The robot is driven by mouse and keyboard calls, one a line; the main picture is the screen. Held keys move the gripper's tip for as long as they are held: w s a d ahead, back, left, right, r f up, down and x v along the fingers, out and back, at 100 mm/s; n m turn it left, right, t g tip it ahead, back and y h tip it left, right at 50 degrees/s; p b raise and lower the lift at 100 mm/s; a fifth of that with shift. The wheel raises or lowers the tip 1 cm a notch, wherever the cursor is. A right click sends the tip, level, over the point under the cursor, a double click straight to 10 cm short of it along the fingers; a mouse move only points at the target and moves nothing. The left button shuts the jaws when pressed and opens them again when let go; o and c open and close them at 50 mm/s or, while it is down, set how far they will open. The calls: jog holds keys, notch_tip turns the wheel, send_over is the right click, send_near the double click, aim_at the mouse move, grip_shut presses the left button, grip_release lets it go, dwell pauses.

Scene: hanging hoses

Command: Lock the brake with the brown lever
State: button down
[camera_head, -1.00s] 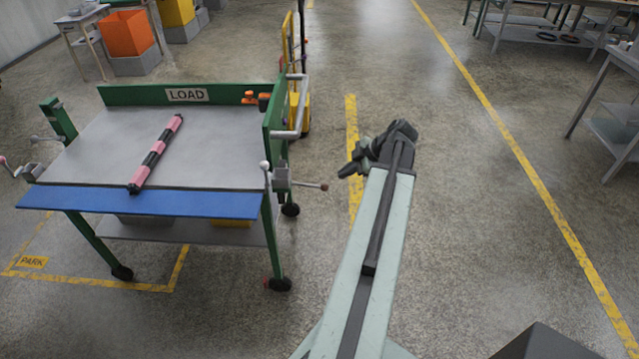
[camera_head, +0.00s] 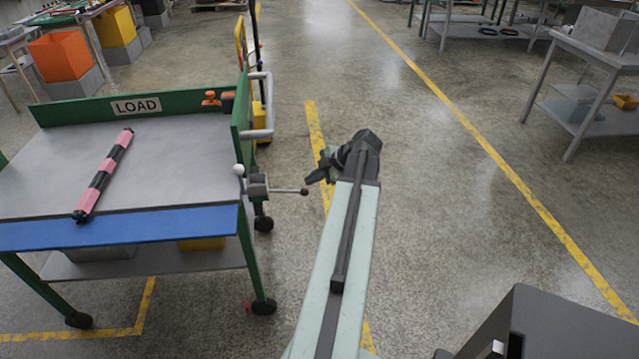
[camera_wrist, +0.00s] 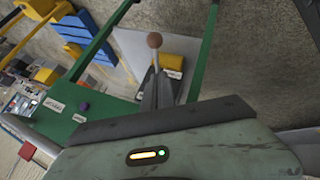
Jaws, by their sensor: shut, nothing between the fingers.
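The brown lever (camera_head: 304,191) is a thin metal rod with a brown ball at its end. It sticks out to the right from the grey brake housing (camera_head: 257,186) on the right side of the green cart. A second lever with a white ball (camera_head: 239,170) points up there. My gripper (camera_head: 312,180) is shut and empty, its tips close to the brown ball, slightly above and right of it in the head view. In the wrist view the brown ball (camera_wrist: 154,40) shows just beyond my fingertips (camera_wrist: 158,72). I cannot tell whether they touch.
The cart's grey top (camera_head: 165,160) carries a pink and black bar (camera_head: 103,175). A grey handle (camera_head: 262,105) juts from the cart's right side. The floor right of my arm is open up to a grey table (camera_head: 590,60).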

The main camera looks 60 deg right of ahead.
aim_at(300, 192)
jog(key=w+f+b, duration=0.1)
jog(key=f, duration=0.1)
jog(key=d+f+b, duration=0.1)
jog(key=f+b, duration=0.1)
jog(key=w+f+b, duration=0.1)
jog(key=f, duration=0.1)
jog(key=shift+w+d+b, duration=0.3)
jog(key=shift+b, duration=0.05)
